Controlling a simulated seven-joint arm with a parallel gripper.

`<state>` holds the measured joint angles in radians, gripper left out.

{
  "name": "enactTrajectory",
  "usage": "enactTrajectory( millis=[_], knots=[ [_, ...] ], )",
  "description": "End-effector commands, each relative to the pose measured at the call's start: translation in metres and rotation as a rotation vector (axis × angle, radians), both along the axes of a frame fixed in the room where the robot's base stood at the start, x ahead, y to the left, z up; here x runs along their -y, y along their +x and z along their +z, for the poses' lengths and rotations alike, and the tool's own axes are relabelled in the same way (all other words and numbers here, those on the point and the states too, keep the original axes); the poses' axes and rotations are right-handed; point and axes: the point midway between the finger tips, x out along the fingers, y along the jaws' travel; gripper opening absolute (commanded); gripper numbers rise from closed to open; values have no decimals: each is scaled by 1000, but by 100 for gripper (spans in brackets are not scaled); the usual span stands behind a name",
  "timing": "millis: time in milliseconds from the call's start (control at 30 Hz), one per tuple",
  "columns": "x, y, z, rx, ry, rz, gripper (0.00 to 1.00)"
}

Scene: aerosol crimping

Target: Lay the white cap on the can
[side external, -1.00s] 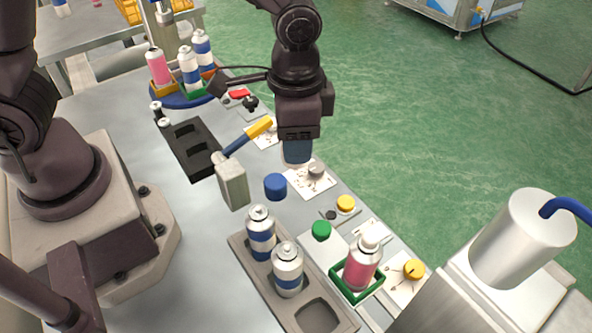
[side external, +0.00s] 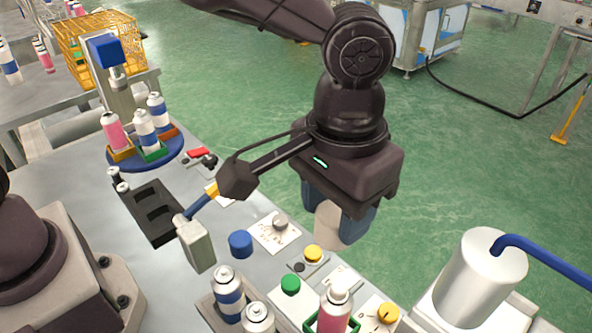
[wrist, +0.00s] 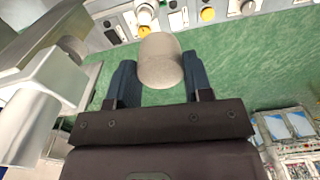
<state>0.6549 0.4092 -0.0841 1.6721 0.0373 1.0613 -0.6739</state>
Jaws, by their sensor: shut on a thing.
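My gripper (side external: 337,228) is shut on the white cap (side external: 328,226), a pale beige-white cylinder between its blue fingers. In the wrist view the cap (wrist: 160,62) fills the gap between the fingers. The cap is held up in the air. A pink can (side external: 333,315) with a white top stands in a green square holder at the lower right, apart from the cap. Two blue-and-white cans (side external: 228,290) stand in a grey tray to its left.
A large metal cylinder (side external: 482,278) with a blue hose stands at the right. A grey block on a yellow-and-blue arm (side external: 197,246) hangs left of my gripper. Yellow (side external: 313,254), green (side external: 290,285) and blue (side external: 240,243) knobs line the table. More cans stand on a blue round stand (side external: 160,158).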

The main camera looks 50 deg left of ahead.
Motion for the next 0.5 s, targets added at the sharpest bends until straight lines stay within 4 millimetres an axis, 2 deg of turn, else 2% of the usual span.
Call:
enactTrajectory(
  millis=[33,133,333,500],
  knots=[
    [11,-2,-1,0,1,23,37],
    [27,-6,-2,0,2,76,37],
    [23,-5,-37,-3,5,78,37],
    [23,-5,-51,0,2,77,37]
  ],
)
